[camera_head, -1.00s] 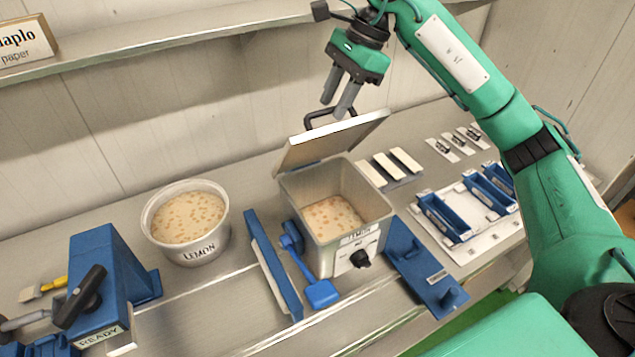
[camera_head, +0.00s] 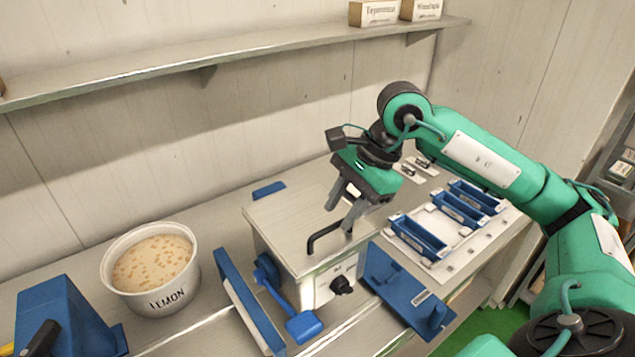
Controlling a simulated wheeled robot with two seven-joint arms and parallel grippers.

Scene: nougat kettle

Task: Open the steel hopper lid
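The steel hopper (camera_head: 285,275) stands at the middle of the bench. Its flat steel lid (camera_head: 290,222) lies shut over the top and hides the inside. A black bar handle (camera_head: 322,236) stands up near the lid's front edge. My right gripper (camera_head: 341,211) is just above the handle, its two grey fingers pointing down and apart. One fingertip is close to the handle's far end; I cannot tell whether it touches. Nothing shows held between the fingers. My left gripper is not in view.
Blue trays (camera_head: 418,238) lie farther right. A shelf (camera_head: 150,73) runs above.

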